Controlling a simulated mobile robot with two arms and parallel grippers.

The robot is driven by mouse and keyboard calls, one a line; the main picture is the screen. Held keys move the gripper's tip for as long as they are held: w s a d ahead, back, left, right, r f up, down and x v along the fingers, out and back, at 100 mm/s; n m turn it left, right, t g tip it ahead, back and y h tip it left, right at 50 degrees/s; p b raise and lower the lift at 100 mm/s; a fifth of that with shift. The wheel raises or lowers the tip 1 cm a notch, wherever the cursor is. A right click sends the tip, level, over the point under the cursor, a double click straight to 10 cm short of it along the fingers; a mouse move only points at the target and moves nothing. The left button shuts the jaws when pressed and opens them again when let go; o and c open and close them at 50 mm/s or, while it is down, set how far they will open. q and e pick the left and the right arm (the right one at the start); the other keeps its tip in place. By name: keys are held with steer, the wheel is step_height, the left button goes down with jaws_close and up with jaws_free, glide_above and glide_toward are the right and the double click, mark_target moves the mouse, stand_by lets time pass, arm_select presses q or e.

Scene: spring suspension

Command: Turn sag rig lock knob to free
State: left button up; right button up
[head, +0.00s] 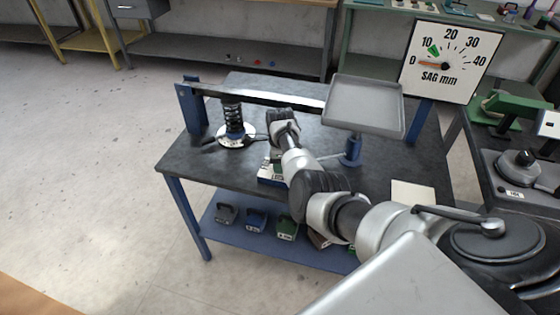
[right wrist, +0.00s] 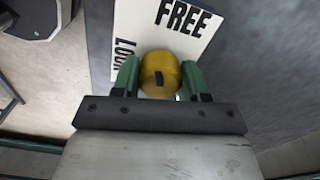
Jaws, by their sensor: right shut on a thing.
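The yellow lock knob (right wrist: 160,76) sits between the green fingers of my right gripper (right wrist: 160,82), which is shut on it. A short dark mark shows on the knob's face. A white label plate (right wrist: 140,22) lies behind the knob, with FREE beyond it and LOCK, partly covered, to its left. The sag rig's beam (head: 265,95) spans above a black coil spring (head: 232,116). My left gripper is out of view.
A grey tray (head: 366,103) stands at the beam's right end. The SAG mm dial (head: 452,60) has its orange pointer near 0. Several weights, including a blue one (head: 256,220), rest on the blue lower shelf (head: 231,240). Open floor lies at left.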

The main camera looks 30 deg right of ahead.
steer(key=shift+d+m, duration=0.1)
steer(key=shift+m, duration=2.2)
steer(key=o, duration=0.9)
steer(key=shift+r, duration=0.1)
step_height(320, 180, up, 11)
steer(key=shift+f, duration=0.15)
